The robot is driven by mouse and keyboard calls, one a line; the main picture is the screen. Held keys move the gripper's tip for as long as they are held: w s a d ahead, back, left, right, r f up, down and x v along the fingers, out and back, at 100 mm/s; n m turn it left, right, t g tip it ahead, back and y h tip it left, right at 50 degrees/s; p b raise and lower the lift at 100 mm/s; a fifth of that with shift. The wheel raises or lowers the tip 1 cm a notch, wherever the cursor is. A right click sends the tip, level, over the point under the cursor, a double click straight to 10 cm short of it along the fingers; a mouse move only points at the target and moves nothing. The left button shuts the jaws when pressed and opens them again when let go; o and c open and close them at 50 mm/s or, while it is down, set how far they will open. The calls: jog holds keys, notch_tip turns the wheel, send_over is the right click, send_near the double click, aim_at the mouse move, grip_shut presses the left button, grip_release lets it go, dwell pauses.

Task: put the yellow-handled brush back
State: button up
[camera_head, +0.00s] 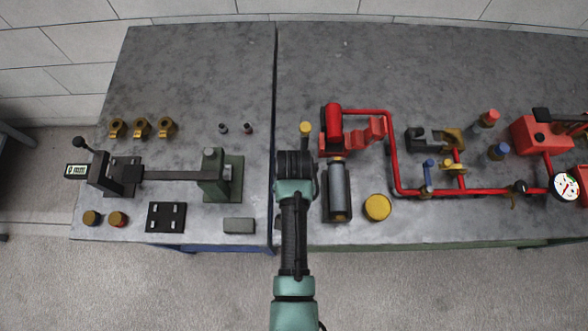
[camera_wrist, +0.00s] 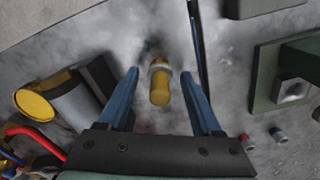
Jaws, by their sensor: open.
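The yellow-handled brush (camera_wrist: 160,88) shows in the wrist view between my gripper's two blue fingers, with a pale band near its upper end. In the head view, a yellow end (camera_head: 305,128) shows just beyond my wrist, and the rest is hidden behind it. My gripper (camera_wrist: 158,74) is open, with a gap between the brush and each finger. It is over the bench near the seam between the two tabletops. In the head view the fingers are hidden under my wrist. I cannot tell how high the fingers are above the bench.
A grey cylinder (camera_head: 338,190) and a yellow round cap (camera_head: 377,207) lie close on the right, with red pipework (camera_head: 393,150) beyond. A green clamp block (camera_head: 222,178) and two small bottles (camera_head: 235,128) are on the left. The back of both tabletops is clear.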

notch_tip(320, 180, up, 12)
jog(key=shift+f, duration=0.25)
jog(key=w+r+n+t, duration=0.1)
jog(key=w+r+t, duration=0.7)
jog(key=w+r, duration=0.7)
jog(key=w+r+n+t, duration=0.1)
jog(key=w+r+t, duration=0.15)
jog(key=r, duration=0.65)
jog(key=w+r+n+t, duration=0.1)
jog(key=r+t, duration=0.3)
jog(key=r, duration=0.5)
notch_tip(320, 180, up, 17)
jog(key=s+t, duration=0.3)
jog(key=t, duration=0.3)
jog(key=s+r+n+t, duration=0.1)
jog(key=s+r+t, duration=0.6)
jog(key=s+r, duration=0.4)
notch_tip(320, 180, up, 5)
jog(key=shift+s+f+n, duration=0.2)
jog(key=shift+s+n, duration=0.1)
